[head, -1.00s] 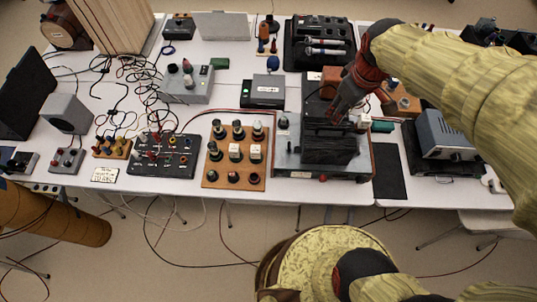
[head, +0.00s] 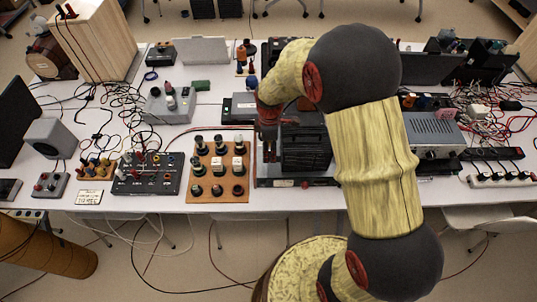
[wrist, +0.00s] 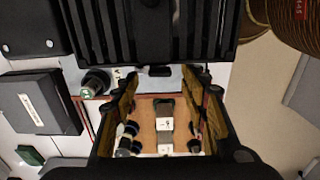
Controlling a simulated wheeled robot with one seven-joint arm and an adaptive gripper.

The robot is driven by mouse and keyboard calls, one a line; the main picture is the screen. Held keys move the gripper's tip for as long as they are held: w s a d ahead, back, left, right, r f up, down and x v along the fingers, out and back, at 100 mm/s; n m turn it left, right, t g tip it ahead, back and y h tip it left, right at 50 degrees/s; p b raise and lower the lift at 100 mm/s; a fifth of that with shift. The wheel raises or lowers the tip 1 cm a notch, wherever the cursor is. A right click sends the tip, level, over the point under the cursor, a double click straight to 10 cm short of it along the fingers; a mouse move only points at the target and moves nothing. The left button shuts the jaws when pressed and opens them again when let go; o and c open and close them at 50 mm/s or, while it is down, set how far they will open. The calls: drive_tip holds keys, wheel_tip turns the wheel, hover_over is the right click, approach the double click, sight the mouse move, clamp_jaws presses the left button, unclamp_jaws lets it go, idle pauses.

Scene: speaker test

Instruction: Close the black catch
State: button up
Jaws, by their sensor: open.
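I cannot pick out the black catch for certain in either view. A black finned block (head: 308,150) sits on a grey instrument at the table's front, right of the wooden board. The block also fills the top of the wrist view (wrist: 150,32). My gripper (head: 268,152) points down at the block's left side in the head view. In the wrist view my gripper (wrist: 167,84) is open, with nothing held between its fingers. The block lies just beyond the fingertips; I cannot tell whether they touch. My arm hides the instrument's right part.
A wooden board (head: 203,174) with several black knobs stands left of the instrument. A black panel (head: 130,184) with wires is further left. A grey power unit (head: 430,128) and tangled cables are at right. A post with a green top (wrist: 94,82) is near the left finger.

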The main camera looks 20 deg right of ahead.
drive_tip(key=shift+f, duration=1.25)
drive_tip(key=shift+c, duration=0.9)
clamp_jaws()
